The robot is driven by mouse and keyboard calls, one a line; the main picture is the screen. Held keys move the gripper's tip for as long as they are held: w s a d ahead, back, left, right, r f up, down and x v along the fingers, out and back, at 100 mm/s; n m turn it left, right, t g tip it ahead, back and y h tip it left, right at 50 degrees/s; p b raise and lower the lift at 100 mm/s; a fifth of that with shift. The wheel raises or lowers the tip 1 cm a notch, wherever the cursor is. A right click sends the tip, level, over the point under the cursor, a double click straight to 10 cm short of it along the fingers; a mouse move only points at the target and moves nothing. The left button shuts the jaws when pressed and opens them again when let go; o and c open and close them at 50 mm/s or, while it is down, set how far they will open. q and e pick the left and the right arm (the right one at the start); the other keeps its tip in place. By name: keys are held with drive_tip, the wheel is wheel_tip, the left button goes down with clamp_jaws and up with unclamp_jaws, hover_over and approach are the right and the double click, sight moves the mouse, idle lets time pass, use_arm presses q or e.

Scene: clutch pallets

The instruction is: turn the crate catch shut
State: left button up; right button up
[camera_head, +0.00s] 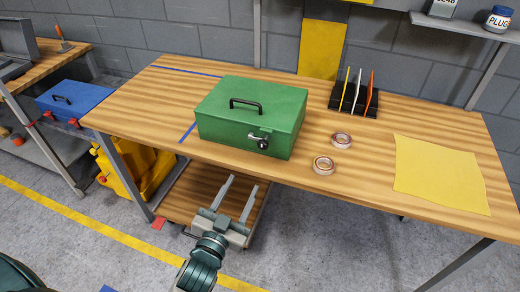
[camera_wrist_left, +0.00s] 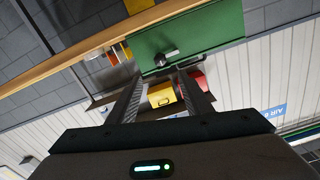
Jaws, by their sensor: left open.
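The green crate (camera_head: 250,103) stands on the wooden workbench with its lid down and a black handle (camera_head: 246,103) on top. The crate catch (camera_head: 259,140), dark with a bright metal part, is on its front face, right of the middle. I cannot tell its exact turn angle. My left gripper (camera_head: 239,182) is open and empty, in front of and below the bench edge, its fingers pointing toward the crate but apart from it. In the left wrist view the gripper (camera_wrist_left: 158,82) is open, with the catch (camera_wrist_left: 165,57) and green crate (camera_wrist_left: 215,35) beyond its fingertips. My right gripper is not in view.
Two tape rolls (camera_head: 324,165) lie right of the crate on the workbench (camera_head: 370,215). A dark rack (camera_head: 354,97) with upright pieces stands behind them. A yellow sheet (camera_head: 440,173) lies at the right. The bench's front edge lies between my gripper and the crate.

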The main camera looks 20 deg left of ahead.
sight(262, 148)
use_arm(q)
drive_tip(key=w+p, duration=0.1)
drive_tip(key=w, duration=0.4)
drive_tip(key=w+p, duration=0.1)
drive_tip(key=w, duration=0.4)
drive_tip(key=w+p, duration=0.1)
drive_tip(key=w, duration=0.4)
drive_tip(key=shift+w+d+p, duration=0.25)
drive_tip(key=shift+d+p, duration=0.05)
drive_tip(key=shift+p, duration=0.1)
drive_tip(key=c, duration=1.1)
